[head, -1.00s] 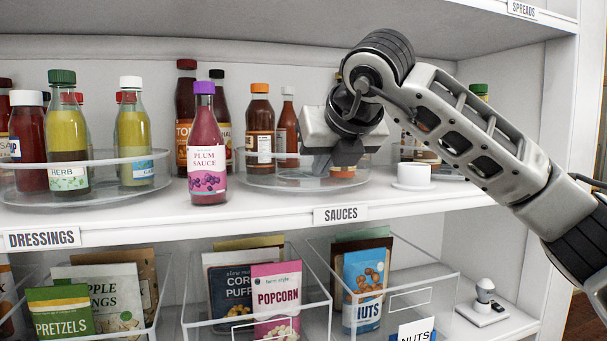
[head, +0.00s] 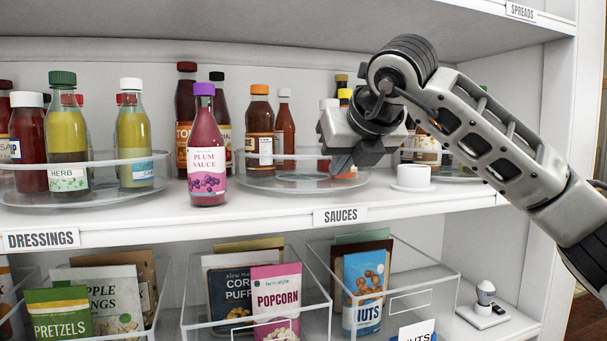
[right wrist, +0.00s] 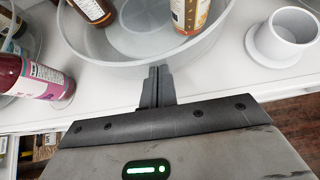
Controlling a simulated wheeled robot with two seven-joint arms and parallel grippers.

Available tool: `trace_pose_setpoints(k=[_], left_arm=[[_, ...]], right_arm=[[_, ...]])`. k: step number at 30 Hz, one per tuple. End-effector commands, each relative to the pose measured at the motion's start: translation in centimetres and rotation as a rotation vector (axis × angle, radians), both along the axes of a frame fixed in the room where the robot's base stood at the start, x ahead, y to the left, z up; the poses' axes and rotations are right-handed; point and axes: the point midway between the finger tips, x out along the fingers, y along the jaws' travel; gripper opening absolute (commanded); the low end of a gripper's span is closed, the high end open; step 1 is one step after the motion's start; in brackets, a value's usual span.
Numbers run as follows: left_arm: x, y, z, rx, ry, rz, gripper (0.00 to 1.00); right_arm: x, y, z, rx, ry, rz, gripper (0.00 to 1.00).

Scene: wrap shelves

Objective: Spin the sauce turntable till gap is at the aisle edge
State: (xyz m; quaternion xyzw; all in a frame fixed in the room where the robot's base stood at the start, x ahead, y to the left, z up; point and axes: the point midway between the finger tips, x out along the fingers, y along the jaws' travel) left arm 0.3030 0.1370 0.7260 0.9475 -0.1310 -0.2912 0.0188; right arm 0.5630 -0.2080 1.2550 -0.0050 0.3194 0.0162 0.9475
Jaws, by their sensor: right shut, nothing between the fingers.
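The sauce turntable (head: 287,184) is a clear round tray with a low rim, behind the SAUCES label (head: 341,216). An orange-capped bottle (head: 260,130) and a white-capped red bottle (head: 285,130) stand at its back left. More bottles are partly hidden behind my right gripper (head: 342,170). The front middle of the tray is bare; the right wrist view shows bare floor (right wrist: 135,42) between two bottles. My right gripper's fingers are shut and empty, at the rim's front right. Its tips (right wrist: 154,80) appear at the outer rim; contact is unclear. My left gripper is out of view.
The plum sauce bottle (head: 207,150) stands on the shelf at the turntable's left. A white cup (head: 413,177) stands close on the right. The dressings turntable (head: 110,190) is at far left. The shelf above limits height; clear bins (head: 450,290) sit below.

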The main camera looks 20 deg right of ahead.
Motion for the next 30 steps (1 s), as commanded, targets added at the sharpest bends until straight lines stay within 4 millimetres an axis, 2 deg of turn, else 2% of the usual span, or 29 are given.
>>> trace_pose_setpoints(k=[11,23,30], left_arm=[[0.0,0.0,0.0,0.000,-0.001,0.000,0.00],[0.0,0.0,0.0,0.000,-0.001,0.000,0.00],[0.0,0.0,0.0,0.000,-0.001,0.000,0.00]], right_arm=[[0.1,-0.2,0.0,0.001,-0.001,0.000,0.00],[0.3,-2.3,0.0,0.001,-0.002,0.000,0.00],[0.3,-2.4,0.0,0.001,-0.001,0.002,0.00]])
